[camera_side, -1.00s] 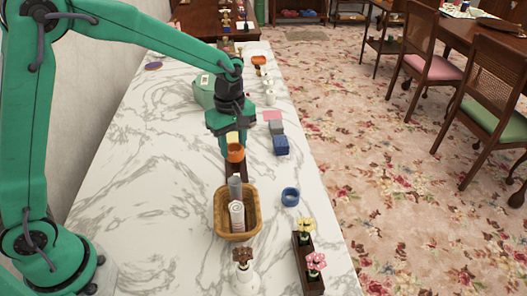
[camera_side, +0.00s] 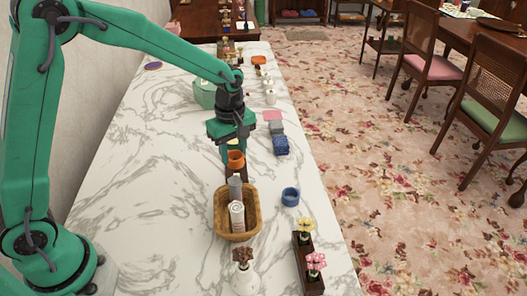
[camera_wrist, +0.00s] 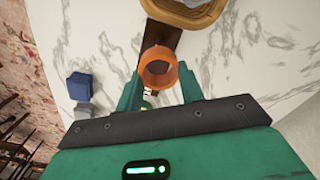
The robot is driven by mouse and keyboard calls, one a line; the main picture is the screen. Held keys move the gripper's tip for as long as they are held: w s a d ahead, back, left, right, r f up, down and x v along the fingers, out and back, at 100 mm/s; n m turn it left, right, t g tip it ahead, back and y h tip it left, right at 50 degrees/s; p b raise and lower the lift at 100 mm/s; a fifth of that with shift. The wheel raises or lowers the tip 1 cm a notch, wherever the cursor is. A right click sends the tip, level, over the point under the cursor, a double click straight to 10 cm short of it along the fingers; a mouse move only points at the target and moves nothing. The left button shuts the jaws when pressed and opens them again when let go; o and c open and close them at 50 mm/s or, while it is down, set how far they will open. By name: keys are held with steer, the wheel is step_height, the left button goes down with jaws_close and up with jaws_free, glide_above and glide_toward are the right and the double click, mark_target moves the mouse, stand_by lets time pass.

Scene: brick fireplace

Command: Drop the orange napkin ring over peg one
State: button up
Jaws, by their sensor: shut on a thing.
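The orange napkin ring (camera_side: 236,160) is held between the fingertips of my gripper (camera_side: 235,152). In the wrist view the ring (camera_wrist: 143,70) sits with its opening facing the camera, between the two green fingers of my gripper (camera_wrist: 160,78). A dark brown wooden base (camera_side: 237,178) is below and just in front of the ring; it also shows in the wrist view (camera_wrist: 161,36). No peg can be told apart clearly; the ring and fingers cover part of the base. I cannot tell whether the ring is around a peg.
Folded blue cloths (camera_side: 281,146) lie right of my gripper. Flower holders (camera_side: 306,262) stand near the front. The marble (camera_side: 150,180) at left is clear.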

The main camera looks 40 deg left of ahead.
steer(key=shift+f, duration=1.7)
steer(key=shift+f, duration=2)
stand_by(0.8)
steer(key=o, duration=1)
step_height(320, 180, up, 7)
steer(key=shift+r, duration=0.4)
